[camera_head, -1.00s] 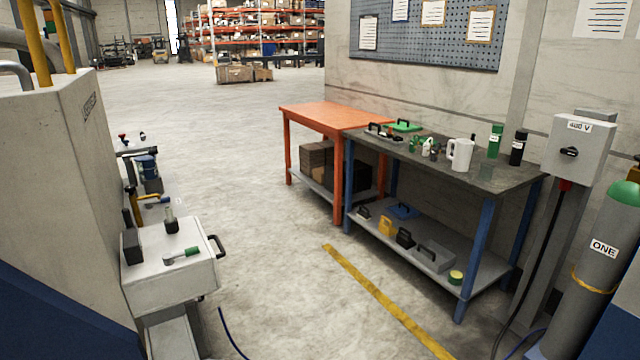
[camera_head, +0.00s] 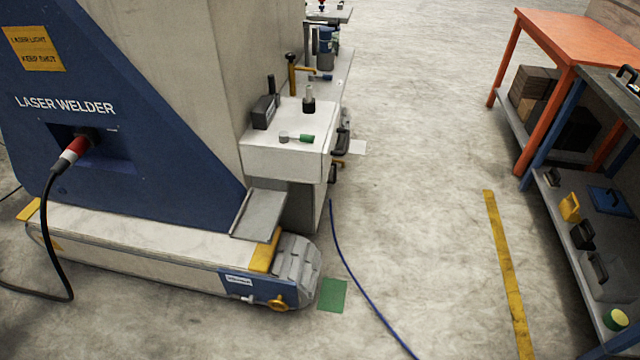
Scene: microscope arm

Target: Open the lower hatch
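A large laser welder (camera_head: 110,120) with a blue side panel fills the left of the view. A white box (camera_head: 285,160) juts from its front, with a dark handle (camera_head: 341,141) on its right side. Under it is a grey lower cabinet (camera_head: 303,205). A second dark grip (camera_head: 333,173) shows at its right edge, seen nearly edge-on. I cannot tell which part is the lower hatch, and its front face is turned away from me. Neither of my grippers is in view.
A blue cable (camera_head: 352,268) crosses the floor beside a green floor patch (camera_head: 332,295). A black cable (camera_head: 68,240) runs from the welder. The orange table (camera_head: 570,35) and grey shelf (camera_head: 588,240) stand right. Free floor lies between, with a yellow line (camera_head: 505,265).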

